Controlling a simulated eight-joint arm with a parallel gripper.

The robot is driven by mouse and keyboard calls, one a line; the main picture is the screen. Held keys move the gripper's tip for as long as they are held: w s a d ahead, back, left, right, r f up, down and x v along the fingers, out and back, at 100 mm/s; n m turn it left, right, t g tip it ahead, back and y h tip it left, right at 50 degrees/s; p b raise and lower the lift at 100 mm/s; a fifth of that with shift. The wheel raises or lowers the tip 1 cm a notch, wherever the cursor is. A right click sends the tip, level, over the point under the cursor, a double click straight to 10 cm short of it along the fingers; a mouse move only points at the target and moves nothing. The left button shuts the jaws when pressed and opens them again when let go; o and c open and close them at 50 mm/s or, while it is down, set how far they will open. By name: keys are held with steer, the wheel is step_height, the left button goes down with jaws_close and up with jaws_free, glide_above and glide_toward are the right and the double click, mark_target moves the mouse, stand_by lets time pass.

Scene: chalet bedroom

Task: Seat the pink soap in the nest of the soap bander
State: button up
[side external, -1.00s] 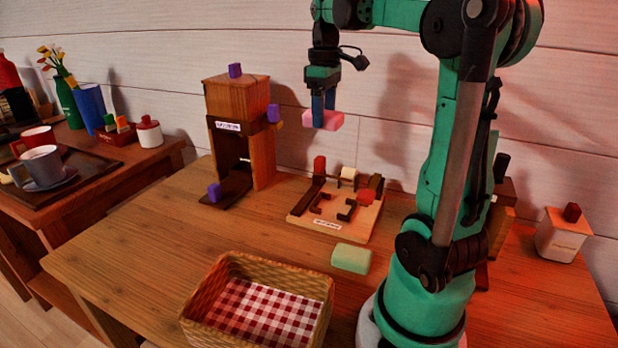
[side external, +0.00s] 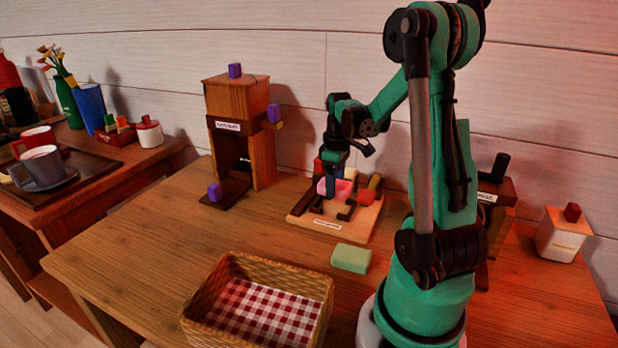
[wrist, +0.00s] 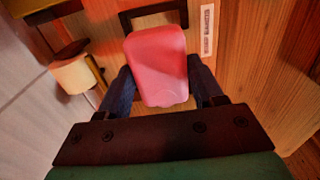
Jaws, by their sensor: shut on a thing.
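The pink soap (side external: 342,188) is held by my gripper (side external: 330,186) low over the soap bander (side external: 314,223), a light wooden board with dark brackets. In the wrist view the soap (wrist: 160,66) sits between the two blue fingers of my gripper (wrist: 161,88), which are shut on its sides. A dark bracket of the nest (wrist: 126,20) shows just beyond the soap. The soap hides part of the board under it. I cannot tell whether the soap touches the board.
A pale green soap (side external: 351,258) lies on the table in front of the bander. A wicker basket (side external: 196,305) with a checked cloth stands at the front. A tall wooden stand (side external: 262,155) with purple knobs is to the left. A white roll (wrist: 74,75) is beside the gripper.

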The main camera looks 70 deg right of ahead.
steer(key=shift+f, duration=1.9)
steer(key=shift+f, duration=0.15)
steer(key=o, duration=1.3)
